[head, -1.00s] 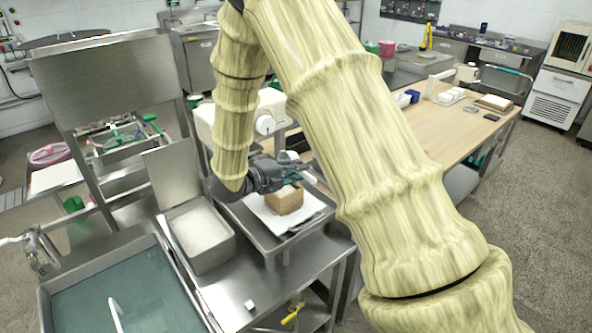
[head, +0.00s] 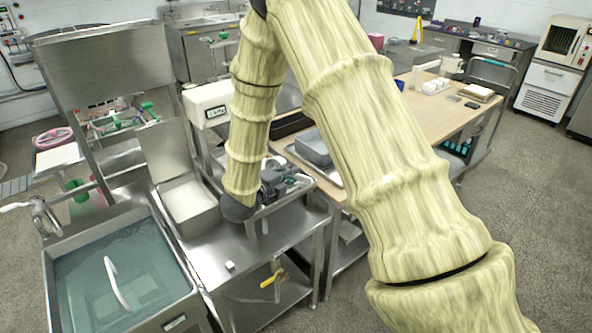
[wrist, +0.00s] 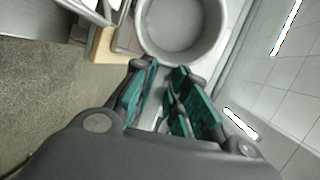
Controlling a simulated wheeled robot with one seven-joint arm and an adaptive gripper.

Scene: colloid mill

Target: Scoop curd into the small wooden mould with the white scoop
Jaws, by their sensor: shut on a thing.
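My gripper (head: 285,184) is over the steel tray stand, at the end of the bent arm. In the wrist view its green-padded fingers (wrist: 170,95) are closed around a pale handle. Beyond the fingertips is the round, pale cup of the white scoop (wrist: 183,28); its inside looks empty. The curd (head: 188,200) lies white and level in a steel bin (head: 205,222) left of my gripper. The small wooden mould cannot be made out now; my arm and gripper cover most of the tray (head: 264,212).
A steel sink of water (head: 75,255) with a white curved handle (head: 115,283) is at the front left. A small white block (head: 230,266) sits on the steel bench. Behind stand a white scale (head: 207,101) and a wooden-topped table (head: 440,122) with a grey tub (head: 314,148).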

